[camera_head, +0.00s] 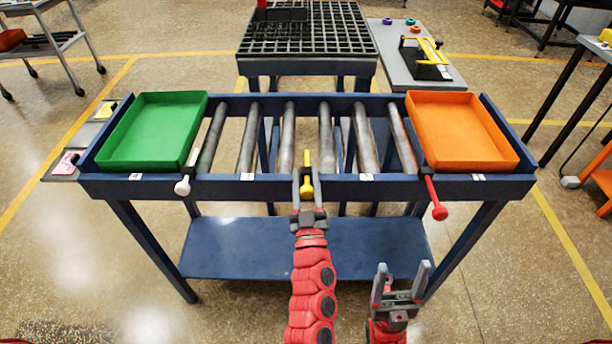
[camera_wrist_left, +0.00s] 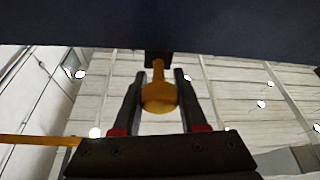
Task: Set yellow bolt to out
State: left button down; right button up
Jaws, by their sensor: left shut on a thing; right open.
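The yellow bolt (camera_head: 307,186) sits at the middle of the front rail of the blue roller table (camera_head: 225,190). My left gripper (camera_head: 307,188) reaches it from the front and is shut on it. In the left wrist view the bolt (camera_wrist_left: 159,95) has a round knob and a thin shaft running up to a dark mount under the rail. The fingers of my left gripper (camera_wrist_left: 157,95) stand on both sides of the knob. My right gripper (camera_head: 403,277) is open and empty, low in front of the table at the right.
A white bolt (camera_head: 182,186) and a red bolt (camera_head: 437,207) are on the same rail. A green tray (camera_head: 110,160) and an orange tray (camera_head: 420,160) stand at the table's ends. Steel rollers (camera_head: 247,140) lie between. A black grid table (camera_head: 307,55) stands behind.

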pick_arm(q)
jog(key=s+p, duration=0.2)
jog(key=s, duration=0.4)
jog(key=shift+s, duration=0.25)
jog(key=shift+f, duration=0.15)
jog(key=c, duration=0.7)
grip_release()
jog(key=shift+o, duration=1.3)
jog(key=shift+s, duration=0.15)
